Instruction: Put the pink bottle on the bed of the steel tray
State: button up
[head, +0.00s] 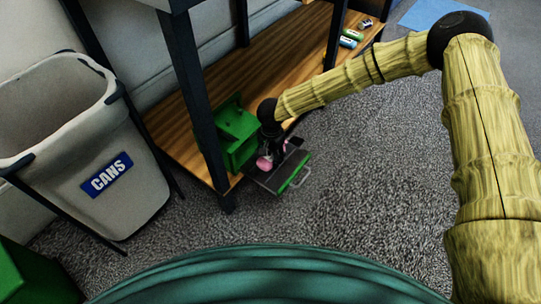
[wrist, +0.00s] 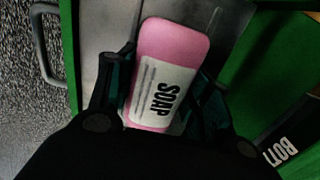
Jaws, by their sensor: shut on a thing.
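The pink bottle (wrist: 172,45) has a white label reading SOAP. In the wrist view it lies between the two dark fingers of my gripper (wrist: 158,95), which is shut on it. In the head view the bottle (head: 264,163) is a small pink patch under my gripper (head: 270,150). The steel tray (head: 270,182) is a flat grey piece with a green edge and a metal handle. In the wrist view the grey bed of the tray (wrist: 100,25) shows behind the bottle. I cannot tell whether the bottle touches the bed. The bottle's lower end is partly hidden by my gripper.
A green box (head: 238,125) stands on the wooden shelf (head: 193,152) just left of my gripper. A dark shelf post (head: 200,90) rises nearby. A grey CANS bin (head: 60,130) stands at the left. Small items (head: 350,38) lie on the shelf's far end. Carpet right of the tray is clear.

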jog(key=o, duration=0.8)
jog(key=shift+r, duration=0.1)
jog(key=shift+r+p, duration=3.4)
jog(key=shift+p, duration=0.75)
